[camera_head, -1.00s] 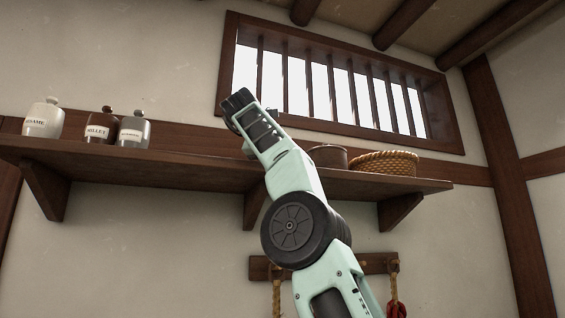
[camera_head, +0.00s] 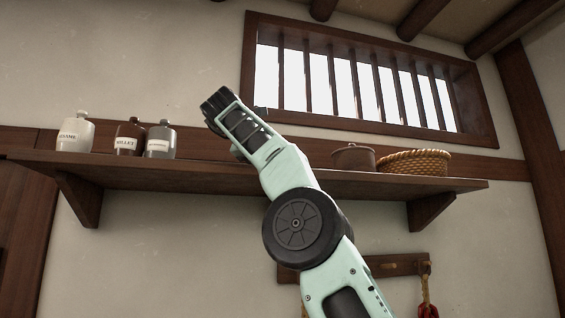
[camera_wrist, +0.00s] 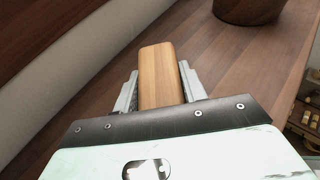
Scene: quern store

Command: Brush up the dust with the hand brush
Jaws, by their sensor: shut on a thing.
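My gripper (camera_wrist: 159,84) shows in the wrist view, with its two fingers shut on a pale wooden block-like piece, which looks like the handle of the hand brush (camera_wrist: 158,62). No bristles show in this view. The piece is over or against the brown wooden shelf surface; I cannot tell whether it touches. In the head view my arm rises in front of the shelf (camera_head: 222,178) and its gripper cannot be made out for certain. No dust can be made out in either view.
A white jar (camera_head: 75,134), a brown jar (camera_head: 129,138) and a grey jar (camera_head: 160,141) stand at the shelf's left. A brown pot (camera_head: 353,159) and a woven basket (camera_head: 415,163) stand at its right. A round brown vessel (camera_wrist: 248,10) is ahead in the wrist view.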

